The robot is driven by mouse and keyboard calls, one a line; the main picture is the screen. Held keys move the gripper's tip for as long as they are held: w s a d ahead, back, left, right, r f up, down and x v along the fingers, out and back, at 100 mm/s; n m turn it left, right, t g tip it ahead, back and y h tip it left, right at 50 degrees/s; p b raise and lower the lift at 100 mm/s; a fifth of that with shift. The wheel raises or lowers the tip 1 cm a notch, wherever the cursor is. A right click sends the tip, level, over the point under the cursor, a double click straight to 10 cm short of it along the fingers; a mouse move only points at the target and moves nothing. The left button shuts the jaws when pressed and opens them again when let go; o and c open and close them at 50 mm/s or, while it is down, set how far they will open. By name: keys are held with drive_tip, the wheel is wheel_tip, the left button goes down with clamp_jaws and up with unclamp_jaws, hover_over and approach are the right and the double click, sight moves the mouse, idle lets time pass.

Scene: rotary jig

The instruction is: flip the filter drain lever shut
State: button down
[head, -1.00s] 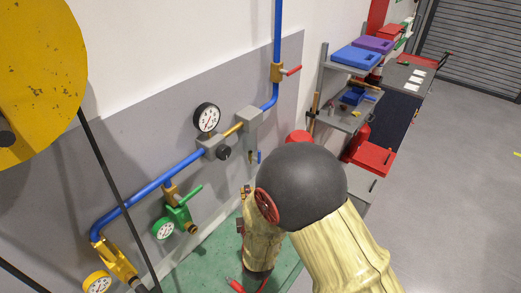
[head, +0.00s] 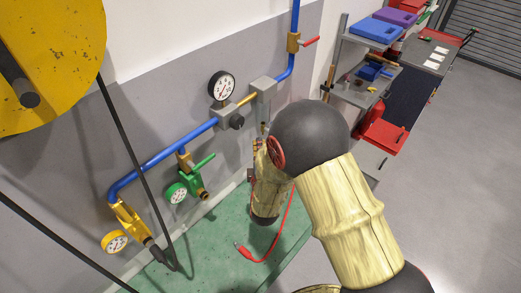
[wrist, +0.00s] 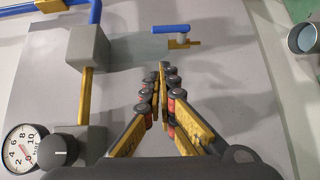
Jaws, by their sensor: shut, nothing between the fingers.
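The drain lever is a blue handle (wrist: 171,29) on a small brass valve (wrist: 181,43), at the top middle of the wrist view. The handle lies sideways in that picture, its free end pointing left toward the grey filter block (wrist: 88,45). The block also shows in the head view (head: 263,88); there my arm mostly hides the lever. My gripper (wrist: 164,72) is shut and empty. Its tips are in front of the grey panel, below the lever in the wrist picture and apart from it.
A black knob (head: 237,122) and a white gauge (head: 222,86) sit left of the filter block. A green lever valve (head: 198,175), a yellow valve (head: 128,220) and a red-handled valve (head: 293,43) are on the blue pipe. The green bench (head: 215,255) lies below, with a red cable (head: 262,255).

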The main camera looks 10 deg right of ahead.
drive_tip(key=w+d+p, duration=0.1)
drive_tip(key=w+d, duration=0.3)
drive_tip(key=w, duration=0.2)
drive_tip(key=shift+w+p, duration=0.15)
drive_tip(key=shift+p, duration=0.2)
drive_tip(key=shift+f, duration=0.1)
drive_tip(key=shift+w+d+r+m+g+b, duration=0.25)
drive_tip(key=shift+d+r+m+g+b, duration=0.15)
drive_tip(key=shift+d+r+m+g, duration=0.15)
drive_tip(key=shift+w+a, duration=0.1)
